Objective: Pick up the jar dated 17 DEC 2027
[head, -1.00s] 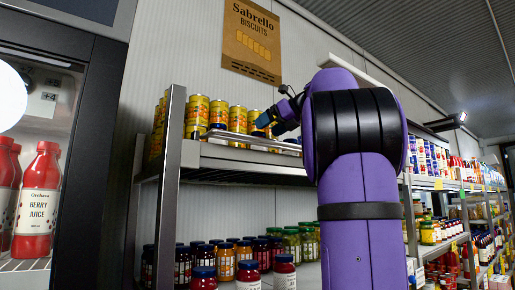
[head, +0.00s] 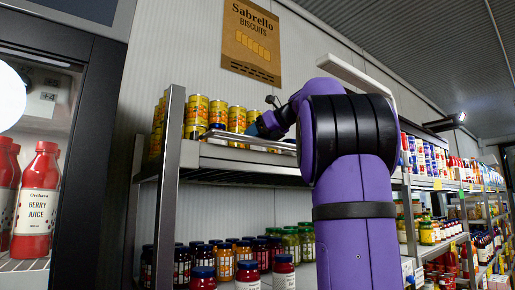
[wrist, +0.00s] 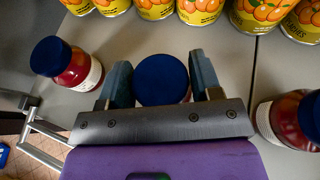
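In the wrist view a jar with a dark blue lid (wrist: 162,80) stands upright between the two fingers of my gripper (wrist: 163,78). The fingers flank the lid closely, one on each side, and look open; clear contact does not show. Another blue-lidded jar with red contents (wrist: 78,68) stands to the left. A third such jar (wrist: 290,122) stands at the right edge. No date is readable on any label. In the head view my gripper (head: 268,124) is over the upper shelf, partly hidden by the rail and my arm.
A row of yellow cans (wrist: 200,8) stands just beyond the jars on the grey shelf (wrist: 235,50). A wire rail (head: 250,139) runs along the shelf's front edge. A metal post (head: 170,190) stands at the left. Several more jars (head: 225,262) fill the lower shelf.

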